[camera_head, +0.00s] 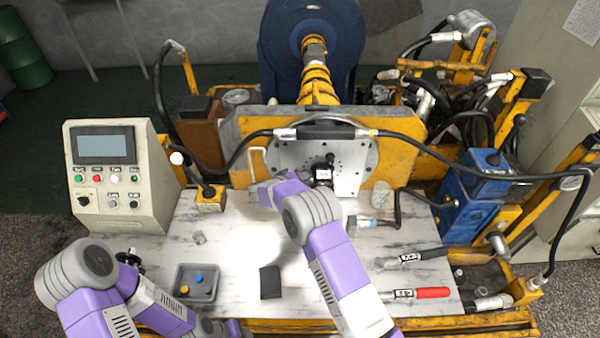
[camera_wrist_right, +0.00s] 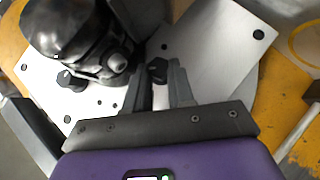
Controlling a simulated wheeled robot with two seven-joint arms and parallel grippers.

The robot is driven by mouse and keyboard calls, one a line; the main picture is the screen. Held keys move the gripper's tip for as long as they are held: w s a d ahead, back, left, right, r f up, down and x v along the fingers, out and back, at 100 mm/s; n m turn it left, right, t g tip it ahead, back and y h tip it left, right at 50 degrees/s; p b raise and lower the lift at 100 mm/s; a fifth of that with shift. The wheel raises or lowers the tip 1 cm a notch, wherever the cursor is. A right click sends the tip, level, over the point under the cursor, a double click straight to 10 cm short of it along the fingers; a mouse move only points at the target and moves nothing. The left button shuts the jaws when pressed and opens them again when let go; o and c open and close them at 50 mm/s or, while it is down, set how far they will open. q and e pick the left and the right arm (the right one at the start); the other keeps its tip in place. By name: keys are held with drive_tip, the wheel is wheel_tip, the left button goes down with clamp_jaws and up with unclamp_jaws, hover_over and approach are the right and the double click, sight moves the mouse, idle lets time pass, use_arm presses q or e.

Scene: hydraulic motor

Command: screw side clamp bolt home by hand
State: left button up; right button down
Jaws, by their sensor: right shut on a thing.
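The side clamp bolt (camera_wrist_right: 157,70) shows in the right wrist view as a small black head against the pale steel mounting plate (camera_wrist_right: 208,55). My right gripper (camera_wrist_right: 160,82) has its two grey fingers on either side of the bolt and is shut on it. How deep the bolt sits cannot be told. A dark round motor body (camera_wrist_right: 75,30) is beside it. In the head view, my right gripper is mostly hidden by its wrist, left of the black motor (camera_head: 323,173) on the plate (camera_head: 350,162). My left arm is at the lower left; its gripper is not clearly visible.
A control box (camera_head: 115,172) stands left. Hoses (camera_head: 465,168) and a blue unit (camera_head: 470,195) crowd the right. Two labelled tools (camera_head: 415,293) lie front right.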

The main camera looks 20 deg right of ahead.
drive_tip(key=shift+d, duration=0.1)
drive_tip(key=c, duration=1)
unclamp_jaws()
drive_tip(key=shift+o, duration=0.2)
